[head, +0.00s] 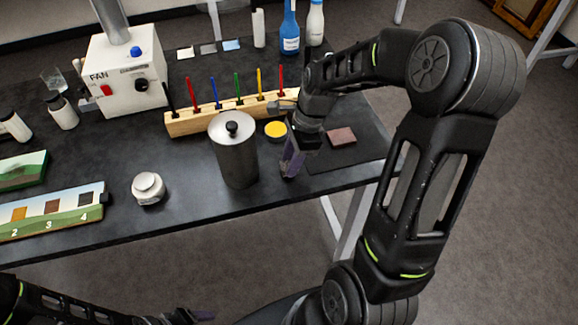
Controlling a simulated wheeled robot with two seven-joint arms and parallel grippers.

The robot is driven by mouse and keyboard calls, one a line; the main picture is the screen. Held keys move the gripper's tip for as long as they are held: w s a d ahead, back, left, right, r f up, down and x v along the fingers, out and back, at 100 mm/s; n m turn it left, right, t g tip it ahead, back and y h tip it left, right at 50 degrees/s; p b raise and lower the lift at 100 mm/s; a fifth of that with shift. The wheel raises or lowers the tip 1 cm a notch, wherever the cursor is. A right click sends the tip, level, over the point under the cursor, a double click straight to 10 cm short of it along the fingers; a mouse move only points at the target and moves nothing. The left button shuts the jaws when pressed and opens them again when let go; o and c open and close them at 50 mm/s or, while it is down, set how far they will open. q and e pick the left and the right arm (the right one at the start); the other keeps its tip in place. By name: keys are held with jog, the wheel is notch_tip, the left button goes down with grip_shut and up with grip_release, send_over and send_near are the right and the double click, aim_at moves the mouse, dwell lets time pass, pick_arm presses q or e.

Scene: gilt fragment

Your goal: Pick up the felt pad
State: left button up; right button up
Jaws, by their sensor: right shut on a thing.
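A flat pinkish-brown square (342,137), which looks like the felt pad, lies on a dark mat (362,153) at the right end of the black table. My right gripper (290,167) points down just left of this square, apart from it, beside the metal canister. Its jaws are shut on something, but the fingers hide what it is. My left gripper (200,316) is low at the bottom edge of the view, away from the table and only partly seen, so its opening is unclear.
A metal canister (235,155) stands just left of my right gripper. Behind are a yellow disc (275,129) and a wooden rack (190,124) with coloured sticks. A white jar (148,189) stands near the front edge. The white FAN box (125,75) is at back left.

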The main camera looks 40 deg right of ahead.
grip_shut()
notch_tip(320, 180, up, 10)
jog(key=shift+b, duration=0.4)
dwell(0.6)
